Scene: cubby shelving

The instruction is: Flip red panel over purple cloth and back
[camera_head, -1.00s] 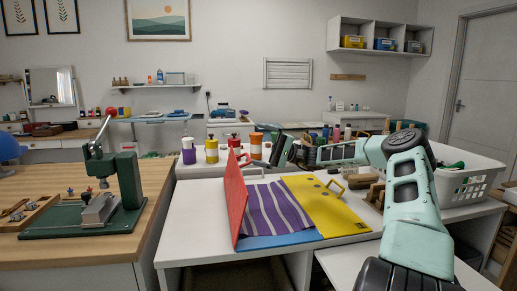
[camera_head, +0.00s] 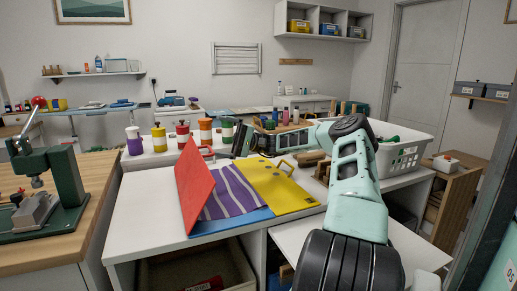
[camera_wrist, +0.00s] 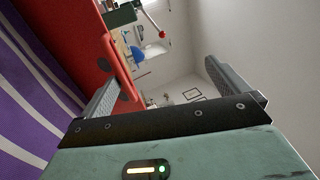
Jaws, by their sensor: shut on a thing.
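My gripper (camera_head: 240,140) is behind the panels, near the top of the red one. In the wrist view, one finger is at the red handle (camera_wrist: 123,68); the fingers stand apart around it, and the exact contact is unclear.
Several paint-capped jars (camera_head: 183,138) stand behind the panels. A white basket (camera_head: 402,155) is at the right. A green press (camera_head: 55,185) stands on the wooden bench at the left. The white tabletop (camera_head: 140,215) is clear left of the panels.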

